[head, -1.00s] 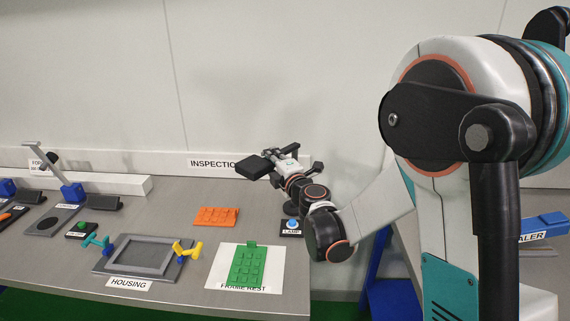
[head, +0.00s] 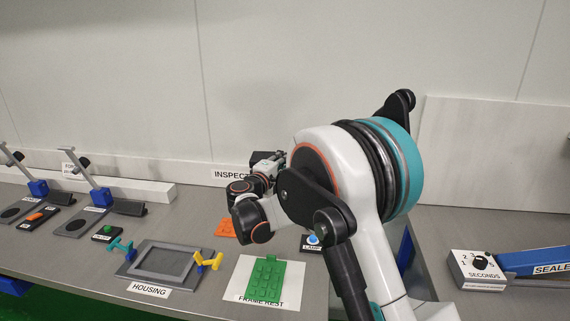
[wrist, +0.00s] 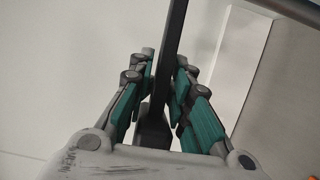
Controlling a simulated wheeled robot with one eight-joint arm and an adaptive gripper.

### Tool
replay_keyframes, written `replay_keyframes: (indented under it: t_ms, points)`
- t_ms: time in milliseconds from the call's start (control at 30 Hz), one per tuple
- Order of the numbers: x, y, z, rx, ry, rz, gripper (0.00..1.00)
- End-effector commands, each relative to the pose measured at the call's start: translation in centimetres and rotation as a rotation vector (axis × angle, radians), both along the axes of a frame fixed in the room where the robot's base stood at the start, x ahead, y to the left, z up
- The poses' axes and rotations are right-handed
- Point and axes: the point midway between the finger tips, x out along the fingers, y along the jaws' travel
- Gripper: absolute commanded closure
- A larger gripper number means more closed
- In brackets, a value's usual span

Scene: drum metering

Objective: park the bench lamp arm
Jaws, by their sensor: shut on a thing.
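The bench lamp arm is a dark bar (wrist: 174,45) in the wrist view, running from the top edge down between the teal finger pads. My gripper (wrist: 163,78) is shut on this bar, with pads on both sides of it. In the head view my gripper (head: 267,164) is small and partly hidden behind my own arm, close to the back wall. The lamp's base and most of its arm are hidden there by my arm. A blue button on a black box (head: 312,240) labelled LAMP sits on the bench just right of my wrist.
A grey housing (head: 165,262) with teal and yellow clamps lies on the bench. A green plate (head: 264,280) rests on the white frame rest. An orange plate (head: 225,228) is partly covered. Blue-based toggle fixtures (head: 100,196) stand left; a dial box (head: 478,268) and sealer stand right.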

Motion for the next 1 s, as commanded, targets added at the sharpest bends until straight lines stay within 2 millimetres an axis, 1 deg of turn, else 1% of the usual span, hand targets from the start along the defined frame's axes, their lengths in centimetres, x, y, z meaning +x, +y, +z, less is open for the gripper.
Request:
replay_keyframes:
  t_ms: [100, 300, 767, 800, 833, 1000]
  points:
    - [0.58, -0.01, -0.11, 0.002, 0.001, -0.044, 1.00]
    - [1.01, -0.20, -0.10, 0.002, 0.001, -0.085, 1.00]
    - [1.11, -0.33, -0.08, 0.002, 0.001, -0.096, 1.00]
    - [1.11, -0.33, -0.08, 0.002, 0.001, -0.096, 0.73]
    - [1.11, -0.33, -0.07, 0.002, 0.001, -0.096, 0.68]
    - [1.09, -0.31, -0.04, 0.001, 0.000, -0.096, 0.68]
